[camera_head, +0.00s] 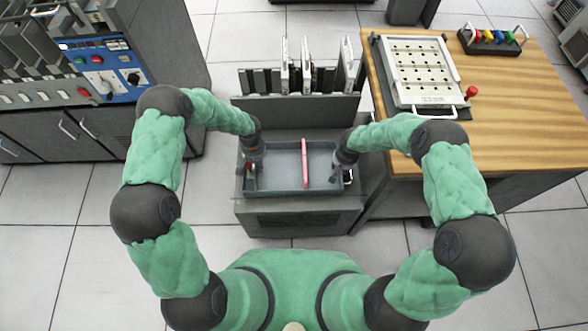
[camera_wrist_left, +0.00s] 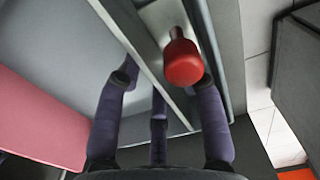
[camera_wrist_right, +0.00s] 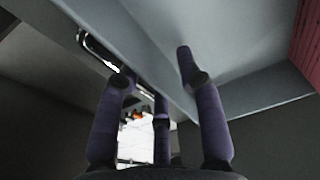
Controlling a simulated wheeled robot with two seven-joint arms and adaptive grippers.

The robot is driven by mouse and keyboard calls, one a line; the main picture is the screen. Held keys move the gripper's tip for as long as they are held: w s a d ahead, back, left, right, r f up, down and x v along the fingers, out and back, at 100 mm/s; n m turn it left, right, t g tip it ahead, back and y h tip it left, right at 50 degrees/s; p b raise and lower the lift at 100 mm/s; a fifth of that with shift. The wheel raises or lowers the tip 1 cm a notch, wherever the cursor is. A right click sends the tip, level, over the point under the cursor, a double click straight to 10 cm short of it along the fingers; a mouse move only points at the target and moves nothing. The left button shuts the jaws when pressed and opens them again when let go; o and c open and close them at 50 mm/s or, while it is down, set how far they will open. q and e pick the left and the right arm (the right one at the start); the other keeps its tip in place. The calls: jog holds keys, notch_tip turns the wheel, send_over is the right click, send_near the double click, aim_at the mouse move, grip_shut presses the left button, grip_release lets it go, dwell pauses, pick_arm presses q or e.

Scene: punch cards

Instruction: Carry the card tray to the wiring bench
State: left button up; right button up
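The card tray (camera_head: 280,190) is a shallow grey box on a low grey stand. A pink upright piece (camera_head: 304,163) crosses its middle. My left gripper (camera_head: 251,176) is at the tray's left end. In the left wrist view its fingers (camera_wrist_left: 162,82) are apart, with the tray's end wall between them and a red knob close by. My right gripper (camera_head: 345,163) is at the right end. In the right wrist view its fingers (camera_wrist_right: 155,75) are apart on either side of the wall, near a metal handle (camera_wrist_right: 97,50). The wiring bench (camera_head: 510,110) has a wooden top, at right.
A wiring board (camera_head: 418,75) with a front handle, a red knob (camera_head: 471,92) and a rack of coloured plugs (camera_head: 492,40) occupy the bench's far part. Its front top is clear. A card rack (camera_head: 300,80) stands behind the tray. A grey machine (camera_head: 90,90) stands left.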

pick_arm(q)
jog(key=shift+c, duration=0.3)
pick_arm(e)
jog(key=shift+c, duration=0.3)
pick_arm(q)
grip_shut()
pick_arm(e)
grip_shut()
pick_arm(q)
jog(key=shift+r, duration=0.1)
pick_arm(e)
jog(key=shift+w+r, duration=0.1)
jog(key=shift+r, duration=0.05)
